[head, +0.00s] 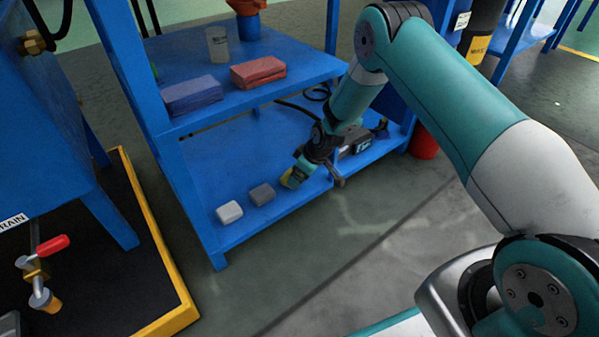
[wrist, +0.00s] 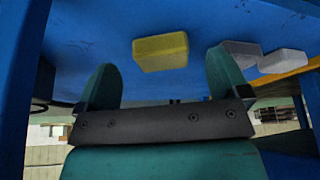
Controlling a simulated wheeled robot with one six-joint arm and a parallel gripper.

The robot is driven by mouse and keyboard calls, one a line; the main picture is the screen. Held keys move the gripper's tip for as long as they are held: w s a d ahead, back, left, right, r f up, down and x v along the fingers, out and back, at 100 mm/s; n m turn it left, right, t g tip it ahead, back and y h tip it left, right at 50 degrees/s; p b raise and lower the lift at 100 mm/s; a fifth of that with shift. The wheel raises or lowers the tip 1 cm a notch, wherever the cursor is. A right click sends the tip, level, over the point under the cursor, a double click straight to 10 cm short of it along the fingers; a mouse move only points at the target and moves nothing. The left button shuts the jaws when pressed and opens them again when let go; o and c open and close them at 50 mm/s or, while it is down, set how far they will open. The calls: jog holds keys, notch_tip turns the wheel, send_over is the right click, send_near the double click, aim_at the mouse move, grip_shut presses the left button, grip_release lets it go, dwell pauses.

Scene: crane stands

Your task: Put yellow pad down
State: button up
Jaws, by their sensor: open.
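The yellow pad (head: 288,181) lies on the blue lower shelf (head: 240,160), near its front edge. It also shows in the wrist view (wrist: 160,52), flat on the blue surface, just beyond the fingertips. My gripper (head: 297,174) is right at the pad, reaching down from the right. In the wrist view its two teal fingers (wrist: 162,70) stand wide apart, with the pad between their lines and clear space on both sides. The fingers partly hide the pad in the head view.
A grey pad (head: 262,194) and a pale pad (head: 229,212) lie left of the yellow one on the lower shelf. Above, the upper shelf (head: 200,120) holds blue (head: 192,95) and red (head: 258,72) blocks. A dark device (head: 355,146) sits right of my gripper.

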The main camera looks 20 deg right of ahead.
jog(key=p+v, duration=0.2)
jog(key=v, duration=0.2)
jog(key=shift+d+r, duration=0.1)
jog(key=shift+r, duration=0.1)
